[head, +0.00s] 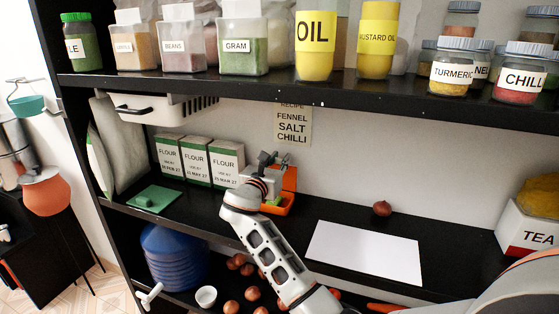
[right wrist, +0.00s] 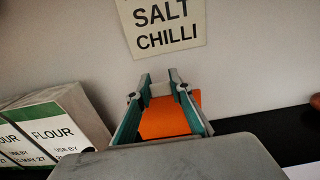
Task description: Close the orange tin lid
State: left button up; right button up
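The orange tin (head: 285,206) stands on the middle shelf, right of the flour boxes, with its lid (head: 289,177) raised at the back. Something green shows in or by the tin, partly hidden by my arm. My right gripper (head: 268,159) is above the tin, in front of the raised lid. In the right wrist view its two fingers (right wrist: 159,76) are apart, with the orange lid (right wrist: 168,117) showing between and beyond them. I cannot tell whether they touch it. My left gripper is not in view.
Flour boxes (head: 196,160) stand close left of the tin. A white sheet (head: 365,251) lies to the right, with an onion (head: 382,208) behind it. The upper shelf (head: 350,99) with jars and bottles overhangs. A recipe note (head: 293,122) is on the back wall.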

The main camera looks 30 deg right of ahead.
grip_shut()
